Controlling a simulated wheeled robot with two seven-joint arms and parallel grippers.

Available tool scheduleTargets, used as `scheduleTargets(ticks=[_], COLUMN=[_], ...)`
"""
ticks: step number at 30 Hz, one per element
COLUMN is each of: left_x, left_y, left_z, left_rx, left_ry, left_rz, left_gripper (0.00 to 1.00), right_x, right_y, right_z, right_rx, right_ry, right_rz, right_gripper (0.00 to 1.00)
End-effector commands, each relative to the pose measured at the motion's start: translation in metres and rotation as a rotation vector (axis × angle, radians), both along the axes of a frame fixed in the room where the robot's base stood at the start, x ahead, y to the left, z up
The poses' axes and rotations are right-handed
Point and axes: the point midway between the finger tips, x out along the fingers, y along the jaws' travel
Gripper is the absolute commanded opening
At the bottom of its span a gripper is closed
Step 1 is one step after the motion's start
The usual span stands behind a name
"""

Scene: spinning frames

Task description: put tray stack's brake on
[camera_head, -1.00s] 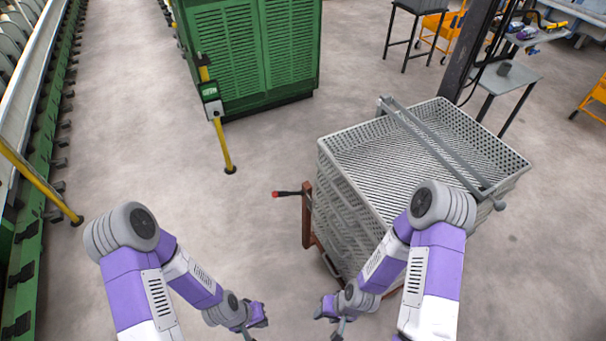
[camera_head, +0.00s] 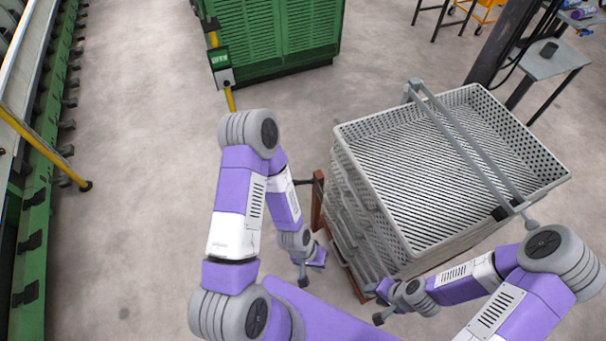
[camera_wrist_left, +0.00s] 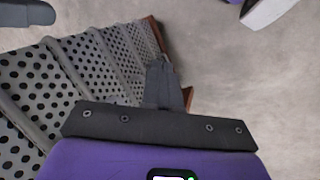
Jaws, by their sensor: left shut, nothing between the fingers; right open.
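The tray stack (camera_head: 455,165) is a pile of grey perforated trays, on a red-brown wheeled frame (camera_head: 318,203) at right of centre. A dark lever bar (camera_head: 303,182) sticks out left from the frame's upright; its red end is hidden behind my left arm. My left gripper (camera_head: 303,282) is shut and empty, low beside the left side of the stack. In the left wrist view its closed fingers (camera_wrist_left: 163,85) lie over the perforated tray wall (camera_wrist_left: 85,65) and the frame's brown edge; contact cannot be told. My right gripper (camera_head: 377,305) is open and empty, near the stack's front lower corner.
A grey bar (camera_head: 465,140) spans the top tray. A green cabinet (camera_head: 285,35) and a yellow post (camera_head: 230,98) with a switch box stand behind. A green machine (camera_head: 45,190) runs along the left. The floor between it and my left arm is clear.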

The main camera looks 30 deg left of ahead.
Motion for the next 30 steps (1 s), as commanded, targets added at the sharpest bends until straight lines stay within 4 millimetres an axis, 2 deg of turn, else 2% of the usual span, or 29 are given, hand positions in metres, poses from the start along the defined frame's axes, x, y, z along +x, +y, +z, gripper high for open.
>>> scheduleTargets(ticks=[4,7,11,14,17,20,21,24,27,30], left_x=[0.002,0.012,0.041,0.081,0.128,0.176,0.193,0.225,0.244,0.253], left_y=[0.003,0.015,0.053,0.093,0.127,0.145,0.147,0.145,0.137,0.130], left_z=[-0.003,-0.015,-0.036,-0.036,-0.013,0.029,0.049,0.097,0.136,0.159], left_rx=[0.010,0.054,0.184,0.330,0.483,0.623,0.672,0.768,0.831,0.864], left_ry=[0.010,0.054,0.159,0.237,0.281,0.287,0.281,0.257,0.230,0.214], left_rz=[0.002,0.014,0.066,0.135,0.227,0.322,0.360,0.445,0.508,0.546], left_gripper=[0.00,0.00,0.00,0.00,0.00,0.00,0.00,0.00,0.00,0.00], right_x=[0.000,0.000,0.000,0.000,0.000,0.000,0.000,0.000,0.000,0.000], right_y=[0.000,0.000,0.000,0.000,0.000,0.000,0.000,0.000,0.000,0.000], right_z=[0.000,-0.001,-0.003,-0.004,-0.006,-0.007,-0.008,-0.009,-0.009,-0.009], right_rx=[0.000,0.000,0.000,0.000,0.000,0.000,0.000,0.000,0.000,0.000], right_ry=[0.000,0.000,0.000,-0.001,-0.001,-0.001,-0.001,-0.001,-0.001,-0.001], right_rz=[0.000,0.000,0.000,0.000,0.000,0.000,0.000,0.000,0.000,0.000], right_gripper=[0.43,0.43,0.43,0.43,0.43,0.43,0.43,0.43,0.43,0.43])
